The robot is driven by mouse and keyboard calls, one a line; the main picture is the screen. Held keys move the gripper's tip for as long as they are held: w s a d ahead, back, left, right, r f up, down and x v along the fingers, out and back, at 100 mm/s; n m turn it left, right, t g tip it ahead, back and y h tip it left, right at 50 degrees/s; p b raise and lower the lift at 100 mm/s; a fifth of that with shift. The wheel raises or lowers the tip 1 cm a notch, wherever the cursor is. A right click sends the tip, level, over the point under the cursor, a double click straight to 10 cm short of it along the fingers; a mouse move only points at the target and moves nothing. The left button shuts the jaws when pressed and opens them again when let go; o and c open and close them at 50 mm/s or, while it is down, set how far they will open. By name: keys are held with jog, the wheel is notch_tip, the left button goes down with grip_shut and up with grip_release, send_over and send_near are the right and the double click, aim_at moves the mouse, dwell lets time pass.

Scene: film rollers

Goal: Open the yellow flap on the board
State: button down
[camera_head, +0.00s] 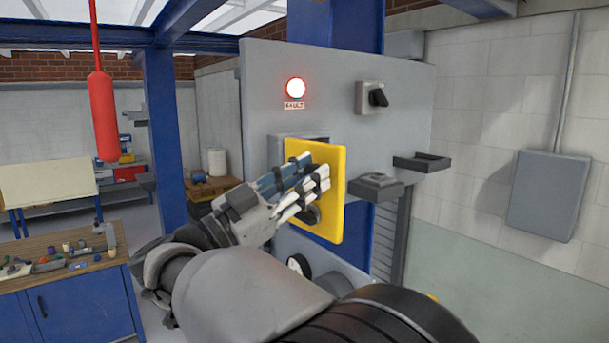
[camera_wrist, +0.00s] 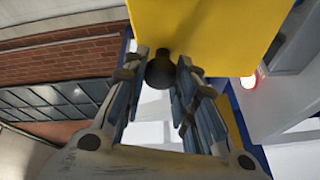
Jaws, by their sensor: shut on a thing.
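The yellow flap (camera_head: 327,160) on the grey board (camera_head: 400,85) stands out at an angle from the board, with part of a grey recessed frame (camera_head: 292,138) showing behind it. In the wrist view the flap (camera_wrist: 205,30) fills the upper middle. Its dark round knob (camera_wrist: 160,69) sits between my fingertips. My gripper (camera_head: 311,180) is in front of the flap, shut on the knob. In the head view my fingers hide part of the knob and flap.
The board carries a lit fault lamp (camera_head: 296,88), a black rotary switch (camera_head: 370,97) and two dark ledges at the right. A red hanging cylinder (camera_head: 102,115) is at the left. A workbench (camera_head: 75,285) with small items stands lower left.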

jog(key=shift+r, duration=0.1)
jog(key=c, duration=1.3)
grip_release()
jog(key=shift+d, duration=0.1)
jog(key=v, duration=1.2)
